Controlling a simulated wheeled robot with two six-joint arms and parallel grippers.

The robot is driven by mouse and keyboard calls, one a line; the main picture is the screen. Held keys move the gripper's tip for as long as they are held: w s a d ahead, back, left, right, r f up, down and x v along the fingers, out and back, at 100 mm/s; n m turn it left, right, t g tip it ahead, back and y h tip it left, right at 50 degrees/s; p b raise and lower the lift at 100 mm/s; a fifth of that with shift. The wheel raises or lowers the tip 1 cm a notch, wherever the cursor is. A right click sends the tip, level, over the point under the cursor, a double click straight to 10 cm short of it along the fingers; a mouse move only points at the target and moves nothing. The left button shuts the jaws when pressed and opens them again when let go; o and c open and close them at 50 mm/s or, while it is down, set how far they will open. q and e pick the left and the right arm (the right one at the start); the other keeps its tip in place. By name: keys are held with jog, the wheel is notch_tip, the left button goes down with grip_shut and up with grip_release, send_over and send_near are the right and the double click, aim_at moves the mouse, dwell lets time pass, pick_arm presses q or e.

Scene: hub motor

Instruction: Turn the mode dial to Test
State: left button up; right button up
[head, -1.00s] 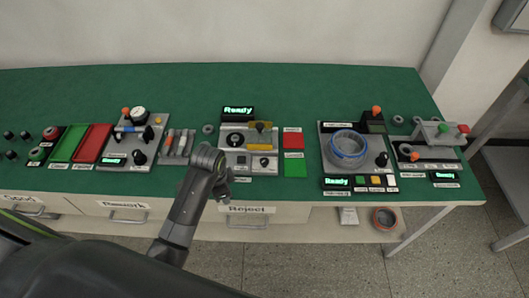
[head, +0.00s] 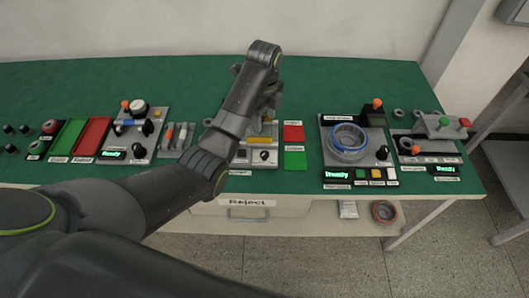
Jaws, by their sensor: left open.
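My left arm reaches in from the left across the middle station. Its wrist is bent over, and my left gripper (head: 268,112) points down above the station's yellow part, open as far as it shows, with the fingers partly behind the arm. A small dark knob (head: 264,156) on a light plate at the front of this station is in view, just below the gripper and apart from it. Its lettering is too small to read, so I cannot tell its setting or be sure it is the mode dial. The station's larger black dial and display are hidden behind my arm. My right gripper is not in view.
A red pad (head: 293,132) and a green pad (head: 294,160) lie right of the middle station. A station with a blue-ringed grey part (head: 348,138) stands further right. Left are a gauge panel (head: 137,130) and red tray (head: 92,138). The green table top (head: 335,75) is clear at the back.

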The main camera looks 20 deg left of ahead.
pick_arm(q)
jog(key=b, duration=0.2)
send_over(265, 153)
notch_tip(265, 153, down, 5)
notch_tip(265, 153, down, 9)
jog(key=shift+s+f+p, duration=0.1)
jog(key=shift+p, duration=0.65)
jog(key=shift+f, duration=0.9)
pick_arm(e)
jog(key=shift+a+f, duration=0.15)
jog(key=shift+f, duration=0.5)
pick_arm(q)
jog(key=c, duration=1)
jog(key=shift+o, duration=0.2)
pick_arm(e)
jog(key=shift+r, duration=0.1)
